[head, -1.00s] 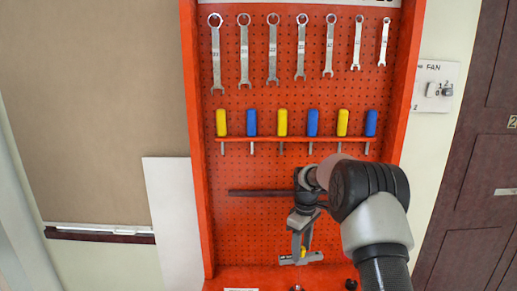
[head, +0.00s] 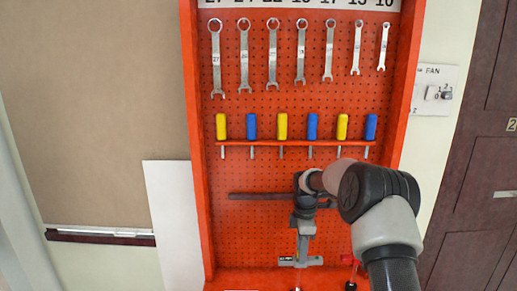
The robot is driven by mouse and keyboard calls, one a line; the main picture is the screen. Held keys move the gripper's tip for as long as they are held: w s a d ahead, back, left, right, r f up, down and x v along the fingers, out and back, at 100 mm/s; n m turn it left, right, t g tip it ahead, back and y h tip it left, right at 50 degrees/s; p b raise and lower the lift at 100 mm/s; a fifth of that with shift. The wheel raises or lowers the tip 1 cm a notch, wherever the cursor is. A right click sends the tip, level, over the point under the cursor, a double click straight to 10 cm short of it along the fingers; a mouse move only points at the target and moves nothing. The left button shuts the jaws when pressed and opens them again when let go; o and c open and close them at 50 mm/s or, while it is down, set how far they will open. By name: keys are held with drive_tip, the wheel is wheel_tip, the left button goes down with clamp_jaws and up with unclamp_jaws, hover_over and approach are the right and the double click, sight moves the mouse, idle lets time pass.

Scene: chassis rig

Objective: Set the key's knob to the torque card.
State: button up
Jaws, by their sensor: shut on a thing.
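My gripper (head: 300,262) hangs low in front of the red pegboard, just above the bench at its foot. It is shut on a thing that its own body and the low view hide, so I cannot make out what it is. A small pale tip (head: 297,289) shows below it at the bottom edge. I cannot pick out the key, its knob or the torque card for certain. A small red piece (head: 347,260) with a dark stem and a black round foot (head: 351,286) stands to the right of my gripper, apart from it.
Several wrenches (head: 272,55) hang in a row on the red pegboard (head: 260,170). Below them a rack holds yellow and blue screwdrivers (head: 282,126). A dark bar (head: 260,196) lies behind my wrist. A fan switch (head: 438,92) is on the right wall.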

drive_tip(key=shift+o, duration=0.5)
drive_tip(key=m, duration=0.4)
drive_tip(key=shift+b, duration=0.35)
drive_tip(key=shift+o, duration=1.2)
drive_tip(key=m, duration=0.4)
drive_tip(key=shift+o, duration=0.2)
drive_tip(key=m, duration=0.3)
drive_tip(key=shift+f+b, duration=0.1)
drive_tip(key=shift+b, duration=0.2)
drive_tip(key=shift+d, duration=0.1)
drive_tip(key=shift+o, duration=0.6)
drive_tip(key=shift+s+d, duration=0.1)
drive_tip(key=shift+s, duration=0.1)
